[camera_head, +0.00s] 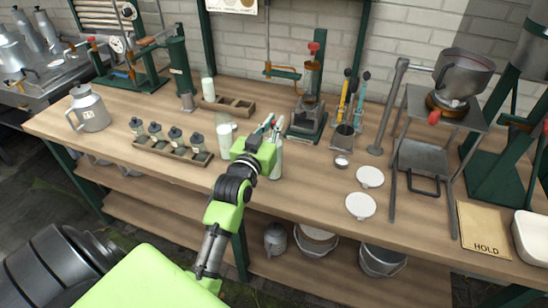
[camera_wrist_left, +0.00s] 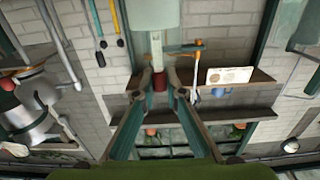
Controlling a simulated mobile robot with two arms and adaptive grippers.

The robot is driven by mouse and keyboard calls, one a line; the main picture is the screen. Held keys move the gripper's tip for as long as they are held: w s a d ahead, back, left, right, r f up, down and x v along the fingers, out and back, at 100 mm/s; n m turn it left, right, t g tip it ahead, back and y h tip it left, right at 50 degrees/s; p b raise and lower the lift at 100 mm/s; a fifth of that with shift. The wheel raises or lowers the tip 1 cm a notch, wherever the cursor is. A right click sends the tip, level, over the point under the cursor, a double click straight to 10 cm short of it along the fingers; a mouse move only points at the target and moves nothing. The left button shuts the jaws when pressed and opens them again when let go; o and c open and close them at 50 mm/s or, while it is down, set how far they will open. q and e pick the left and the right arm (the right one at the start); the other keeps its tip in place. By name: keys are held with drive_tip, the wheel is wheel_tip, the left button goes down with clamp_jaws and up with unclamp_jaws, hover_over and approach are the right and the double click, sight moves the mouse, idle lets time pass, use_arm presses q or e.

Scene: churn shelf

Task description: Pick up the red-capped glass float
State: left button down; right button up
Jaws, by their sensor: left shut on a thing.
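My left gripper (camera_head: 270,127) reaches over the front middle of the workbench. In the left wrist view, its two fingers (camera_wrist_left: 161,86) close together on the red cap of the glass float (camera_wrist_left: 158,80). A thin grey stem runs from the cap towards a pale, whitish body at the top of that view. In the head view a small red spot shows at the fingertips, and the rest of the float is hard to make out. A white cylinder (camera_head: 277,160) stands beside the gripper, partly hidden by it. My right gripper is not in view.
A wooden rack of several grey-capped bottles (camera_head: 176,137) lies to the left. White discs (camera_head: 360,206) and a metal stand (camera_head: 424,156) are to the right.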

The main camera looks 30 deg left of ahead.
use_arm(q)
drive_tip(key=shift+r, duration=0.1)
wheel_tip(320, 180, up, 18)
drive_tip(key=shift+p, duration=0.45)
drive_tip(key=shift+r, duration=0.1)
idle(0.3)
